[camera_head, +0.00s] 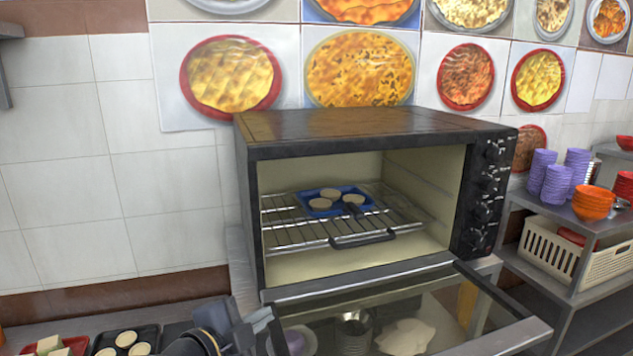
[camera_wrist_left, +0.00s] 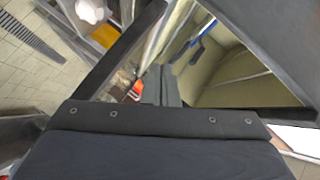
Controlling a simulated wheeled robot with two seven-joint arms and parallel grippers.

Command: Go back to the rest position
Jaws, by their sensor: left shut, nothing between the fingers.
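My left gripper (camera_head: 258,325) is at the bottom of the head view, shut and empty, just left of the lowered oven door. In the left wrist view my gripper (camera_wrist_left: 158,84) shows its dark body across the bottom. The toaster oven (camera_head: 375,128) stands open, with its glass door (camera_head: 400,315) folded down. Inside, a blue tray (camera_head: 352,208) with round pale cakes rests on the wire rack (camera_head: 290,232). My right gripper is not in either view.
A dark tray with round pale pieces (camera_head: 126,338) lies at the bottom left. A shelf (camera_head: 560,215) at right holds purple cup stacks (camera_head: 556,180), orange bowls (camera_head: 592,203) and a cream basket (camera_head: 570,250). The tiled wall (camera_head: 70,150) left of the oven is clear.

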